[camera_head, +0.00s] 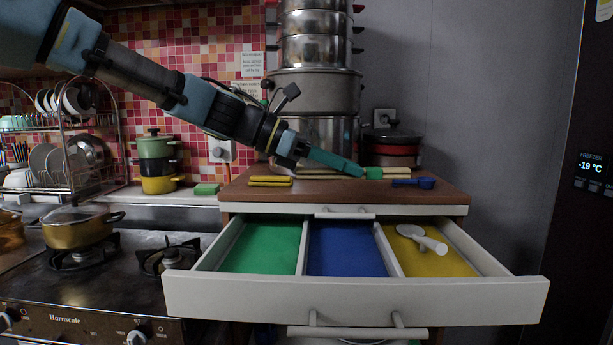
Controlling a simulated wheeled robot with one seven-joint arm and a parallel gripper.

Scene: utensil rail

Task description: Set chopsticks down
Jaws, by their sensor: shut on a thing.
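My gripper (364,172) reaches in from the upper left, low over the right part of the wooden cabinet top (330,192). It is shut at the near end of a short yellow, stick-like piece (398,170), which looks like chopsticks; the fingers hide part of it. I cannot tell whether it touches the wood. A pair of yellow sticks (270,181) lies on the left of the top. A blue spoon-like utensil (414,183) lies just right of my gripper. The open drawer (350,297) below has green (262,247), blue (345,248) and yellow (450,262) compartments.
A white utensil (421,238) lies in the yellow compartment; the green and blue ones look empty. Stacked steel pots (315,90) and a dark-lidded pot (391,145) stand behind the gripper. A stove with a pot (78,230) is at left.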

